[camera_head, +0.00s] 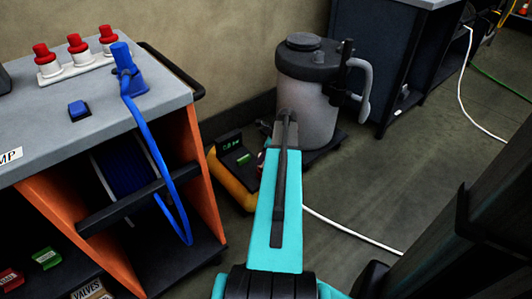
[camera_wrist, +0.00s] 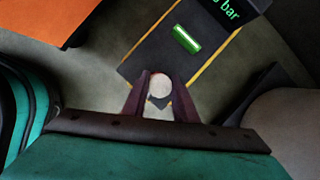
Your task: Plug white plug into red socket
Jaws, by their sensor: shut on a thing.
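My gripper (camera_wrist: 159,108) is shut on a round white thing, seen end-on in the wrist view, which looks like the white plug (camera_wrist: 160,84). In the head view my arm hides most of the gripper and the plug. A white cable (camera_head: 355,235) runs along the floor from behind my arm to the right. No red socket can be clearly made out. In the wrist view the plug appears in front of a dark panel (camera_wrist: 199,21) with yellow edges; I cannot tell whether they touch.
A yellow-edged device (camera_head: 234,182) with a green display stands on the floor. A grey canister (camera_head: 305,108) stands behind my arm. At left is an orange-sided cart (camera_head: 62,118) with red-capped white fittings (camera_head: 77,48) and a blue plug (camera_head: 125,62). Open floor lies right.

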